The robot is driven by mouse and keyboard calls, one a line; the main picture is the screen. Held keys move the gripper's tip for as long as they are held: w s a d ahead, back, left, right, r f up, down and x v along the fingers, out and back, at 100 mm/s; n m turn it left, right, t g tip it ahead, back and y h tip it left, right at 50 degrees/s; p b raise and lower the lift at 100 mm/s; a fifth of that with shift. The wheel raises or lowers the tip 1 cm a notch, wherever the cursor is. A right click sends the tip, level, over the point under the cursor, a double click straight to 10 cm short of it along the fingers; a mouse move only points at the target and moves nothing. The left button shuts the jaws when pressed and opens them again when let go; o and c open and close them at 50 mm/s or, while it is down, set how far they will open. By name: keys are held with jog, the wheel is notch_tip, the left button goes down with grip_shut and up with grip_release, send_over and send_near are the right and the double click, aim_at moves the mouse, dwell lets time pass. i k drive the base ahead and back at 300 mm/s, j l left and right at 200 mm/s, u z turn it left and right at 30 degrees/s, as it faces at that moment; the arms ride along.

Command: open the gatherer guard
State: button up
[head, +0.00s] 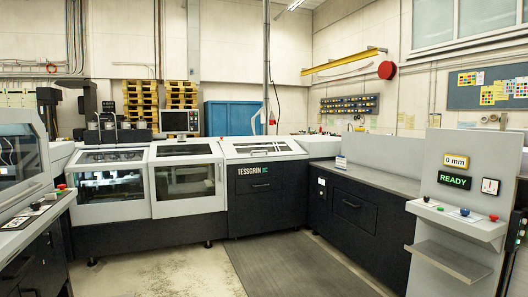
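A long saddle-stitching line stands ahead, white above and black below, marked TESSGRIN. Two windowed guards on it, the left guard (108,197) and the right guard (187,207), look shut. Another windowed unit (36,166) is cut off at the left edge. No label in view tells which of these is the gatherer guard. My gripper is not in view.
A grey mat (285,266) and bare floor (165,273) lie open in front of the line. A control stand (455,206) with a green READY display (454,181) and a lower shelf (449,262) stands at right. A red-topped button (62,187) is at left.

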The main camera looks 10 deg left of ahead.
aim_at(245, 150)
jog(key=i+u, duration=0.2)
jog(key=u, duration=0.15)
jog(key=i, duration=5.8)
jog(key=i+u, duration=0.15)
jog(key=i, duration=0.4)
jog(key=i+l+u, duration=0.1)
jog(key=i, duration=0.4)
jog(key=i+l+u, duration=0.15)
jog(key=i, duration=0.35)
jog(key=i+u, duration=0.15)
jog(key=k+j, duration=0.05)
